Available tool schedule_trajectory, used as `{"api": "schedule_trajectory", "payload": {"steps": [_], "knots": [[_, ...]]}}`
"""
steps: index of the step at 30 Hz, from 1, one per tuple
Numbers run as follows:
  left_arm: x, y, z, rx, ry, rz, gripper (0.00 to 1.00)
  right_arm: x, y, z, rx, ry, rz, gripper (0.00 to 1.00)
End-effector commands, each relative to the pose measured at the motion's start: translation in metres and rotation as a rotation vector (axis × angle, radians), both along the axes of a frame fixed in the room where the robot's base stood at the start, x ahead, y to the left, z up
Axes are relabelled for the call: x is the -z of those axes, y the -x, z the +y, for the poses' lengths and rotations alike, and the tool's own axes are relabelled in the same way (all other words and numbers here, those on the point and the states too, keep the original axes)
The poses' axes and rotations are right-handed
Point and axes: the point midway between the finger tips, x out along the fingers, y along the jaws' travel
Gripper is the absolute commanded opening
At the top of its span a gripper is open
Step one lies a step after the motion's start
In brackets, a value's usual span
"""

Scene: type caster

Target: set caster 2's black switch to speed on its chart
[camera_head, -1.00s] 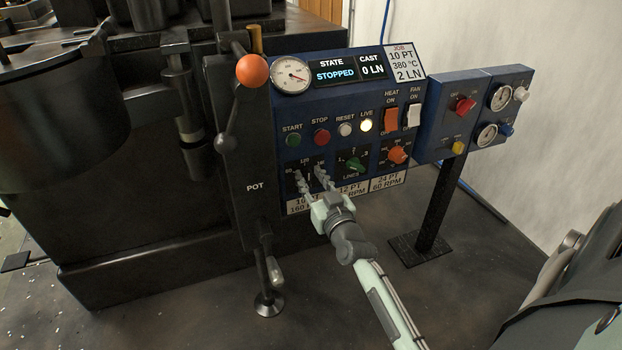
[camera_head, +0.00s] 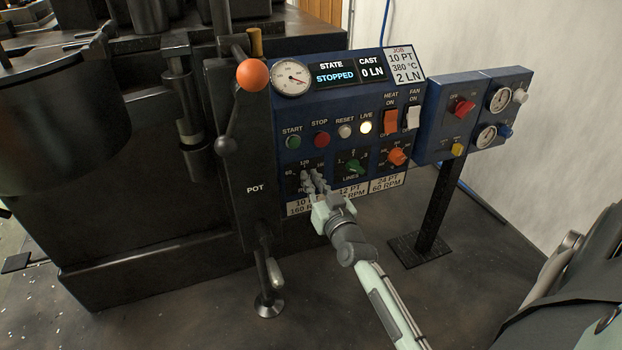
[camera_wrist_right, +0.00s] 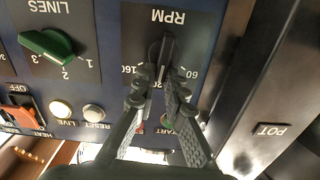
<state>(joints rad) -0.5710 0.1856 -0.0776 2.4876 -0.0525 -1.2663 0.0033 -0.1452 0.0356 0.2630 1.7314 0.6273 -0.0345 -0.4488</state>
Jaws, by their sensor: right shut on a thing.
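The black switch (camera_wrist_right: 166,50) sits on the RPM plate (camera_wrist_right: 190,20), marked 60, 120 and 160, upside down in the right wrist view. Its bar runs roughly up and down there, toward the 120 mark; the fingers partly cover it. My right gripper (camera_wrist_right: 160,82) is shut on the switch. In the head view, my right gripper (camera_head: 312,183) reaches the panel's lower left and hides the switch. The speed chart (camera_head: 350,190) below reads 10 PT 160 RPM and 24 PT 60 RPM; its middle is partly hidden.
The green lines knob (camera_head: 354,167) and orange knob (camera_head: 397,156) are right of the gripper. Start (camera_head: 293,142) and stop (camera_head: 321,139) buttons sit above. The display (camera_head: 335,73) reads STOPPED. A lever with an orange ball (camera_head: 252,74) stands left.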

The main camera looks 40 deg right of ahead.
Motion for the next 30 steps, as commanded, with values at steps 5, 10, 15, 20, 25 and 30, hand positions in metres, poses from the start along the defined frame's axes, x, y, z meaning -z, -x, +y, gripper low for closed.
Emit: {"api": "schedule_trajectory", "payload": {"steps": [5,10,15,20,25,30], "knots": [[0.009,0.027,0.022,-0.047,-0.044,0.135,0.4,-0.001,0.001,-0.003,0.0,-0.132,-0.031,0.0],[0.016,0.055,0.041,-0.093,-0.08,0.26,0.4,0.0,0.002,-0.006,0.0,-0.287,-0.069,0.0],[0.021,0.069,0.05,-0.118,-0.096,0.327,0.4,0.002,0.002,-0.009,0.0,-0.444,-0.105,0.0],[0.027,0.066,0.05,-0.114,-0.093,0.327,0.4,0.005,0.003,-0.011,0.0,-0.586,-0.141,0.0],[0.028,0.065,0.05,-0.114,-0.092,0.325,0.4,0.007,0.003,-0.013,0.0,-0.718,-0.172,0.0],[0.028,0.065,0.049,-0.113,-0.092,0.324,0.4,0.009,0.004,-0.014,0.001,-0.819,-0.196,0.0]]}}
